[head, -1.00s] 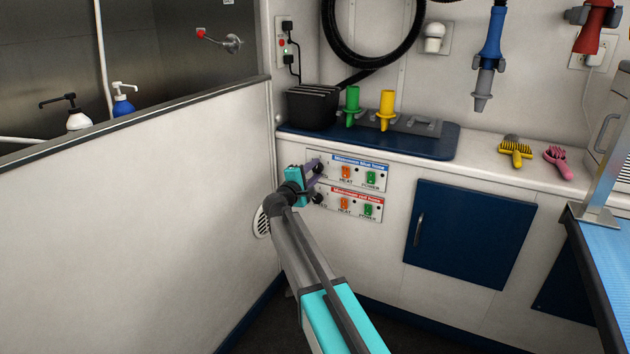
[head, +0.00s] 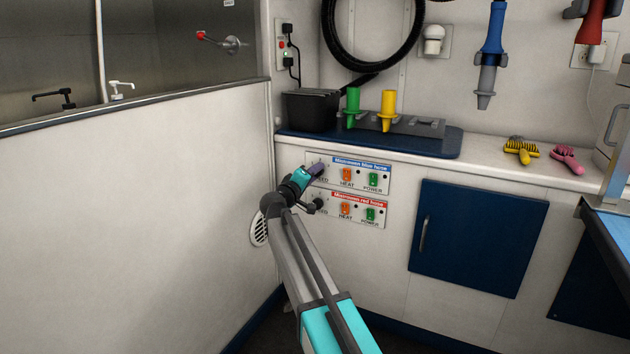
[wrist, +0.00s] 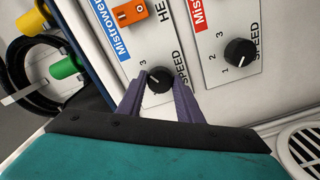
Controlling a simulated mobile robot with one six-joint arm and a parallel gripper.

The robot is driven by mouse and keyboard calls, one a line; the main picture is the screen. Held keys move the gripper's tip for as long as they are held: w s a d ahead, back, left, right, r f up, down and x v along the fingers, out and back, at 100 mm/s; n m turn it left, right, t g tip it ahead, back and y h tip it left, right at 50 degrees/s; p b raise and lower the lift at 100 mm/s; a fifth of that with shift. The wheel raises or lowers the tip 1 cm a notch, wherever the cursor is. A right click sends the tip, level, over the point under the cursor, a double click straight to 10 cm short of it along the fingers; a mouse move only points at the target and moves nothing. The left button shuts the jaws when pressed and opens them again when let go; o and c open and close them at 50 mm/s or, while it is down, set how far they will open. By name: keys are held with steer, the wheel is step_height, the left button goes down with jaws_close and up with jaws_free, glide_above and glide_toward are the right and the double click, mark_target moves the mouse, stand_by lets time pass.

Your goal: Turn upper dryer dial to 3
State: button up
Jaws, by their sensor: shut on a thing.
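The upper dryer panel (head: 382,175), with a blue label strip, and the lower panel (head: 366,210), with a red strip, are on the white cabinet front. My gripper (wrist: 158,92) is at the upper panel's speed dial, its purple fingers on either side of the black knob (wrist: 159,76) and shut on it. A "3" shows beside this knob; the other numbers are hidden by the fingers. A pale pointer mark is on the knob, too small to read surely. In the head view my gripper (head: 317,170) covers the upper dial.
Orange heat switches (head: 347,174) and green power switches (head: 373,180) sit right of the dials. A white partition wall (head: 130,220) stands close on the left. A round vent (head: 259,228) is below left. Green (head: 353,105) and yellow (head: 388,108) nozzles stand on the counter above.

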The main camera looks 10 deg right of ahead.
steer(key=shift+s+d+f, duration=0.1)
steer(key=shift+d, duration=0.05)
stand_by(0.3)
steer(key=o, duration=1)
steer(key=shift+o, duration=0.2)
steer(key=shift+a, duration=0.2)
steer(key=p+v, duration=0.4)
steer(key=v, duration=0.9)
steer(key=shift+s+p, duration=0.3)
steer(key=shift+a, duration=0.1)
